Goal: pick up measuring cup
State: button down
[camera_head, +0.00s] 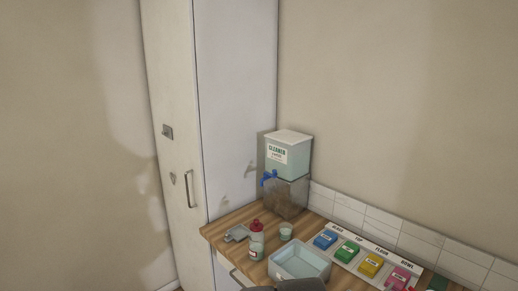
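A small pale green, see-through cup (286,231) stands upright on the wooden counter, just behind a pale blue-green tray; it looks like the measuring cup. It is apart from the red-capped bottle (256,238) to its left. My gripper's fingers are not in view. A dark grey rounded shape at the bottom edge, in front of the tray, may be part of my arm.
The open tray (283,277) stands at the counter front. A cleaner dispenser (288,161) with blue tap stands behind the cup. A grey item (237,234) lies left of the bottle. Coloured blocks sit on a labelled board (343,242) at right. A tall cabinet (236,100) stands left.

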aim_at(285, 229)
jog(key=k+l+u, duration=0.1)
jog(key=k, duration=0.2)
jog(key=k+j+z, duration=0.1)
jog(key=j, duration=0.2)
jog(key=k+l+z, duration=0.1)
jog(key=k, duration=0.35)
